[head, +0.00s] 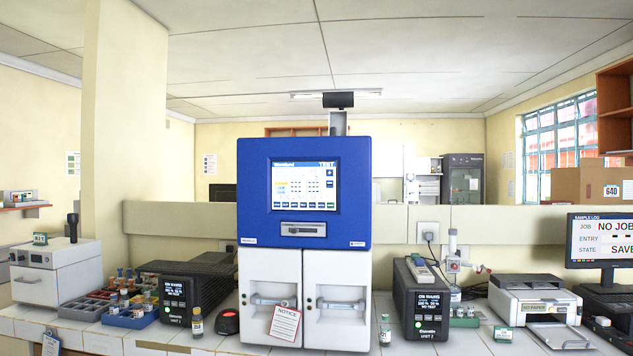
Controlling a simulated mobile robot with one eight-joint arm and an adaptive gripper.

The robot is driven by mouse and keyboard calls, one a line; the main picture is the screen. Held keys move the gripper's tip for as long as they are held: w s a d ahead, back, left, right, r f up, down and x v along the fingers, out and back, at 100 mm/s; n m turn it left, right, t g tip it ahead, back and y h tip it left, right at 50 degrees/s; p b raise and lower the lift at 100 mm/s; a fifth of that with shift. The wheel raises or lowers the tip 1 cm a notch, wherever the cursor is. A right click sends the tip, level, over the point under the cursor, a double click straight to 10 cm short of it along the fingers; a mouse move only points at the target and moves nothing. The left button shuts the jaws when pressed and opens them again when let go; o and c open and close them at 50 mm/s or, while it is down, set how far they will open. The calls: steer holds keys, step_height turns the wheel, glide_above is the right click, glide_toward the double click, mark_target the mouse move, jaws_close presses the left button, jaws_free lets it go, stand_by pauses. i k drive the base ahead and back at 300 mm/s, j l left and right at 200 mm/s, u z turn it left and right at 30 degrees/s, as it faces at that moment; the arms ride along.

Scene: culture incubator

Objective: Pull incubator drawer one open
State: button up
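The incubator (360,180) is a tall cabinet with a blue upper part and a lit screen (303,185), standing on the white bench. Below are two white drawer fronts side by side, left (258,325) and right (336,330), both looking shut. Each has a horizontal grey handle, left (270,299) and right (340,304). A notice card (285,323) hangs at the left drawer and covers part of its front. I cannot read a drawer number on either front. My gripper is not in view.
Black display units stand left (173,302) and right (423,306) of the incubator. Small vials (197,321) (385,329) and a dark round device (228,322) sit close by. Further out are a blue rack (130,318), a printer (535,302) and a monitor (600,240).

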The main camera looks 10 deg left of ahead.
mark_target(268, 277)
steer(key=i+j+z, duration=0.1)
steer(key=j, duration=0.2)
steer(key=i+j+z, duration=0.1)
steer(key=i+j, duration=0.15)
steer(key=i+j+z, duration=0.15)
steer(key=j, duration=0.25)
steer(key=i+j+z, duration=0.1)
steer(key=j, duration=0.2)
